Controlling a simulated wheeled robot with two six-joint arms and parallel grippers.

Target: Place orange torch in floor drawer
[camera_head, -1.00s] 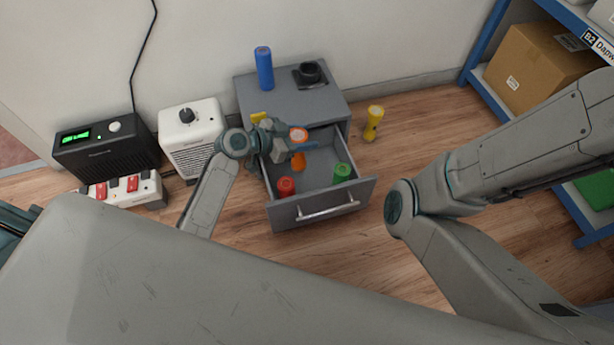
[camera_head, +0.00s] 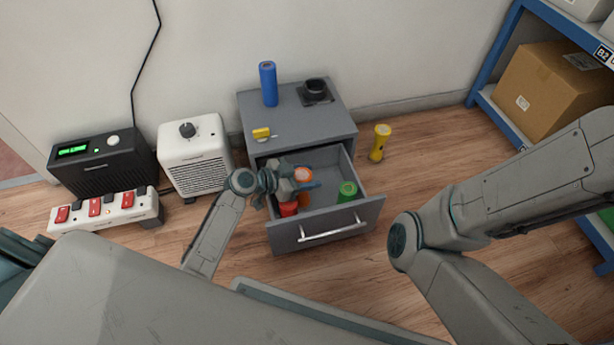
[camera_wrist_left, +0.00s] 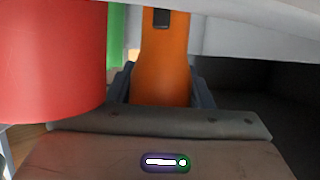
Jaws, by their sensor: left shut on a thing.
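The orange torch (camera_head: 303,174) is upright inside the open floor drawer (camera_head: 325,222), in the grip of my left gripper (camera_head: 304,186). In the left wrist view the orange torch (camera_wrist_left: 162,65) stands between the two fingers, which are shut on it. I cannot tell whether its lower end touches the drawer floor. A red torch (camera_head: 288,208) and a green torch (camera_head: 347,191) are also in the drawer. In the left wrist view the red torch (camera_wrist_left: 50,60) is close on the left, with the green torch (camera_wrist_left: 115,35) behind. My right gripper is not in view.
The grey cabinet top (camera_head: 300,125) holds a blue torch (camera_head: 268,83), a black holder (camera_head: 316,91) and a small yellow object (camera_head: 261,134). A white heater (camera_head: 194,155) stands left of the cabinet.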

